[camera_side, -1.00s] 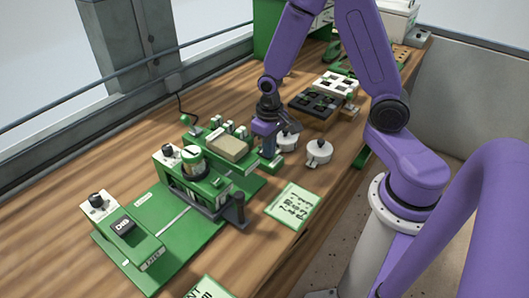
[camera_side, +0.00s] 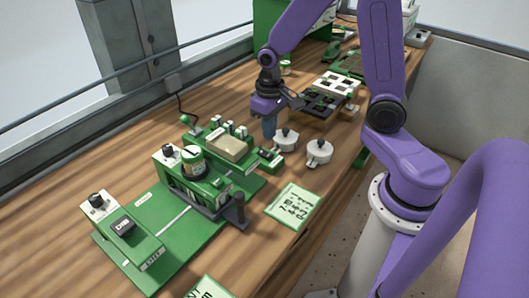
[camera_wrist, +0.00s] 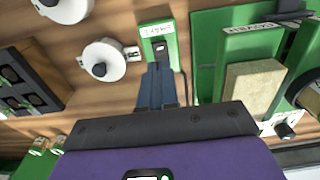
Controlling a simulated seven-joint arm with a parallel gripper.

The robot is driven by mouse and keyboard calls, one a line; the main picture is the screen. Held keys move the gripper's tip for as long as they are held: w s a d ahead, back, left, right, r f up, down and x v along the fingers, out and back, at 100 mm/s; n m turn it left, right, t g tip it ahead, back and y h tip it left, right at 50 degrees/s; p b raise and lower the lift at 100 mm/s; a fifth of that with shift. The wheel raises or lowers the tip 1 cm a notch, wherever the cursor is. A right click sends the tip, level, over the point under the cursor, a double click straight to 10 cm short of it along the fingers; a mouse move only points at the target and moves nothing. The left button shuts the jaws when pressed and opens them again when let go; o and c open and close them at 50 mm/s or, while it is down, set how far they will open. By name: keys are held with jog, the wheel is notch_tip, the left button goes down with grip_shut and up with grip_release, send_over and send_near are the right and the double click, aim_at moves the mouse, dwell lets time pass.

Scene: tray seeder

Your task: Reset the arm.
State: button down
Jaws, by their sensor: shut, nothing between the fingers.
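My gripper (camera_side: 269,131) hangs above the bench, fingers pointing down and closed together with nothing between them. In the wrist view its blue-grey fingertips (camera_wrist: 156,84) are shut, just below a small green switch box (camera_wrist: 160,45) in the picture. That switch box (camera_side: 270,158) shows in the side view just below the fingertips, and the fingers look clear of it. The purple arm is bent, with the forearm reaching over the back of the bench.
Two white round knobbed pieces (camera_side: 319,151) (camera_side: 286,139) stand right of the gripper. A black tray (camera_side: 318,104) lies behind them. A green machine with a tan block (camera_side: 229,148) is at the left. A printed green card (camera_side: 293,205) lies at the front edge.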

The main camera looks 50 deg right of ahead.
jog(key=shift+r, duration=0.3)
jog(key=s+a+r+n, duration=0.3)
jog(key=s+n, duration=0.3)
jog(key=s, duration=0.4)
jog(key=s+a+r+n, duration=0.2)
jog(key=s+r+n, duration=0.2)
jog(key=s, duration=0.6)
jog(key=n, duration=0.2)
jog(key=shift+s+a+n, duration=0.15)
jog(key=shift+a+n, duration=0.15)
jog(key=shift+a, duration=0.1)
jog(key=w+d+f+m, duration=0.3)
jog(key=w, duration=0.7)
jog(key=w+d+f+m, duration=0.3)
jog(key=w+m, duration=0.1)
jog(key=w, duration=0.5)
jog(key=shift+w+a+f, duration=0.1)
jog(key=shift+w+f, duration=0.05)
jog(key=shift+f, duration=3.05)
